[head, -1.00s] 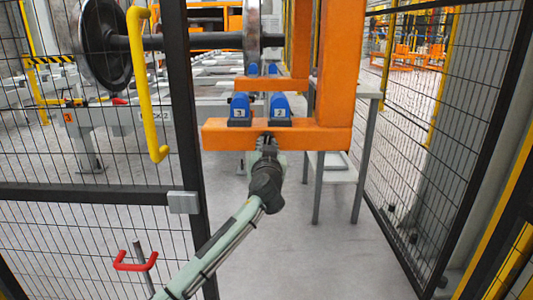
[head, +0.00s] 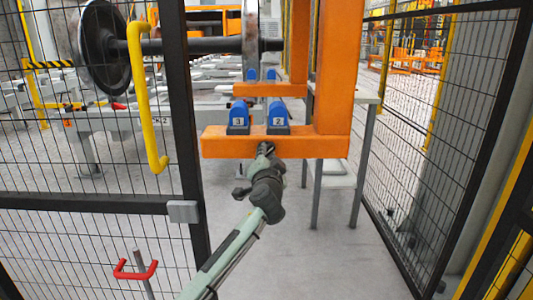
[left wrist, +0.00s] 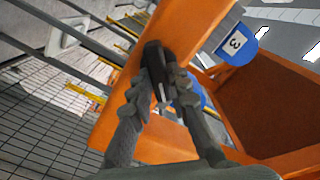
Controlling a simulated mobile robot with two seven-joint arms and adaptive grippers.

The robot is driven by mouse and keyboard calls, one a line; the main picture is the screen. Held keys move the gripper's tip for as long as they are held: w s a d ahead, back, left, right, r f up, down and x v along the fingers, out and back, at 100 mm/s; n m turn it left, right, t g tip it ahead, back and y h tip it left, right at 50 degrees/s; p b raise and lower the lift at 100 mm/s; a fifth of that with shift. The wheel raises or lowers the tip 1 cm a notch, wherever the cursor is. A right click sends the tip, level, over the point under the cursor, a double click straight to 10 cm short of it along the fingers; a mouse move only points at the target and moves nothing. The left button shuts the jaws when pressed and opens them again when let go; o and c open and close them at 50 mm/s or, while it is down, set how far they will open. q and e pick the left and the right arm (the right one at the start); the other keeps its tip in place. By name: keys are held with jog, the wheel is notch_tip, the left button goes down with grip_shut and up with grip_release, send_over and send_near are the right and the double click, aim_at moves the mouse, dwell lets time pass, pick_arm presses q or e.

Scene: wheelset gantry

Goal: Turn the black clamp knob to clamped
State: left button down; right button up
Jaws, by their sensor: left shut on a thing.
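The black clamp knob (left wrist: 153,62) sits on the face of the orange beam (head: 225,143), below two blue numbered blocks. In the left wrist view it stands between the two fingers of my left gripper (left wrist: 158,92), which is shut on it. In the head view my left gripper (head: 266,151) reaches up from below to the beam's front face, and its fingers hide most of the knob. My right gripper is in neither view.
Blue blocks (head: 238,116) and (head: 278,115) top the beam, which joins an orange post (head: 338,75). A mesh gate with a yellow handle (head: 150,100) stands left, and a mesh fence (head: 440,130) right. A grey table (head: 365,95) is behind. The floor between is clear.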

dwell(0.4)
pick_arm(q)
jog(key=c, duration=1.4)
grip_release()
jog(key=shift+c, duration=0.2)
jog(key=s, duration=1.2)
